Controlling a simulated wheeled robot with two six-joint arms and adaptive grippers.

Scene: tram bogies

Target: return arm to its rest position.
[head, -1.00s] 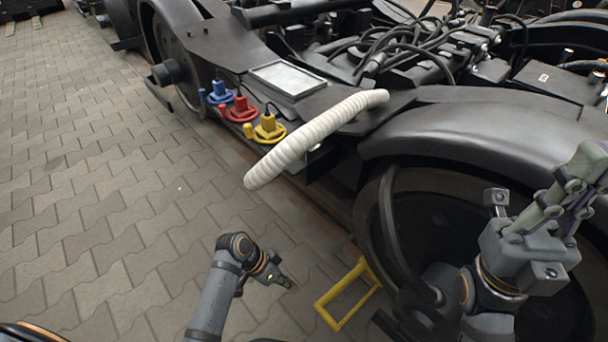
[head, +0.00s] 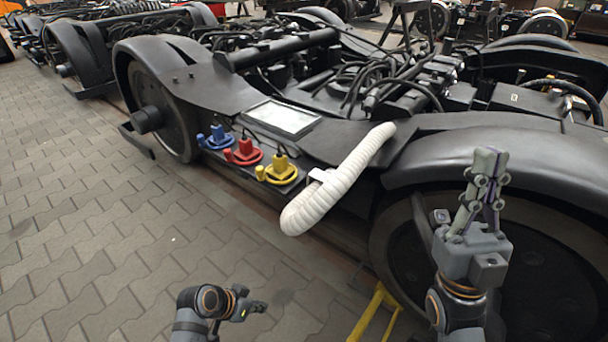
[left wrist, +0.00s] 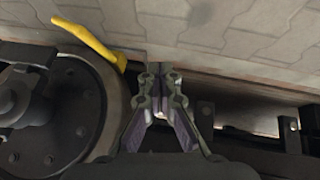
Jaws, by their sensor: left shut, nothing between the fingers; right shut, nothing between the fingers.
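In the head view my left gripper (head: 257,307) is low in the picture, left of the bogie and in front of the paving. It is small and dark there. In the left wrist view (left wrist: 160,76) its fingers meet at the tips with nothing between them. My right gripper (head: 489,162) points up at the right, in front of the bogie's near wheel cover (head: 540,160). Its fingers are together and empty. Both grippers appear apart from the bogie.
The black bogie carries a ribbed white hose (head: 338,190) that hangs over its side. Blue (head: 218,138), red (head: 244,153) and yellow (head: 279,170) connectors sit beside it. A yellow frame (head: 372,318) stands by the near wheel. Paving at left is clear.

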